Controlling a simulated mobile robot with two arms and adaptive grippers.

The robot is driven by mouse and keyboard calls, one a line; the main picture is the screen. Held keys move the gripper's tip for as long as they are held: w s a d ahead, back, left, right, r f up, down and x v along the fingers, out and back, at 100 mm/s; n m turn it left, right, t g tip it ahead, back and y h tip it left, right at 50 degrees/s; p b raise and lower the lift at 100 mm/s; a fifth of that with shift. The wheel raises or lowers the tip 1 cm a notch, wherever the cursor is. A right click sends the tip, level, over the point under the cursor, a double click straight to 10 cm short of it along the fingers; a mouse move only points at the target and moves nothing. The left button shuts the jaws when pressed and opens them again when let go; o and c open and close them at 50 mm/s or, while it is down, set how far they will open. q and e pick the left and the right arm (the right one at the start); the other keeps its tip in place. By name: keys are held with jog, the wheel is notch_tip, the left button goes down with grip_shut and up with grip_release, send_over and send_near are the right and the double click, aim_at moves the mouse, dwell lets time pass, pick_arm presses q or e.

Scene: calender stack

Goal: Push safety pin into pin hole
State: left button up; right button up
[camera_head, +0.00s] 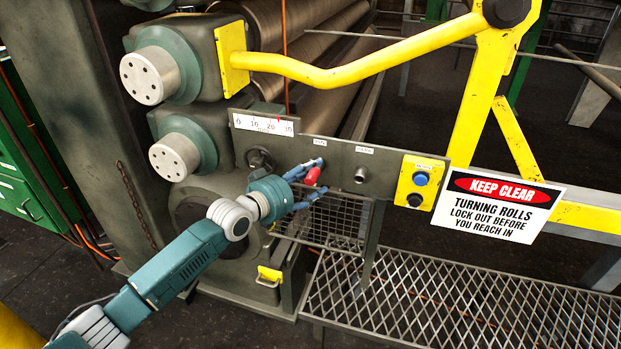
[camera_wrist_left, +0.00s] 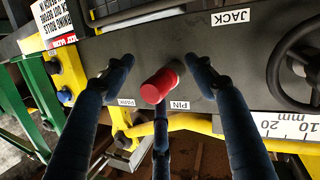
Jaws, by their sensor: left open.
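The safety pin (camera_head: 312,176) shows as a red knob in front of the dark panel (camera_head: 338,172), below the left of two small white labels. In the left wrist view the red pin head (camera_wrist_left: 160,86) is beside the PIN label (camera_wrist_left: 180,105). My left gripper (camera_head: 318,179) is open, with its blue fingers spread around the red head; gaps show between the head and the two side fingers. The pin hole is hidden behind the head, and I cannot tell how deep the pin sits. My right gripper is out of view.
A round metal socket (camera_head: 361,176) is right of the pin, under the other label. A yellow button box (camera_head: 420,184) and a KEEP CLEAR sign (camera_head: 497,206) are further right. A handwheel (camera_wrist_left: 298,58) is near the JACK label. Yellow guard bars (camera_head: 340,72) cross above.

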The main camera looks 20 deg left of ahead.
pick_arm(q)
jog(key=shift+s+r+p, duration=0.1)
jog(key=shift+s+p, duration=0.9)
jog(key=shift+p, duration=0.1)
jog(key=s+p, duration=0.3)
jog(key=s, duration=0.2)
jog(key=shift+a+p, duration=0.15)
jog(key=shift+p, duration=0.25)
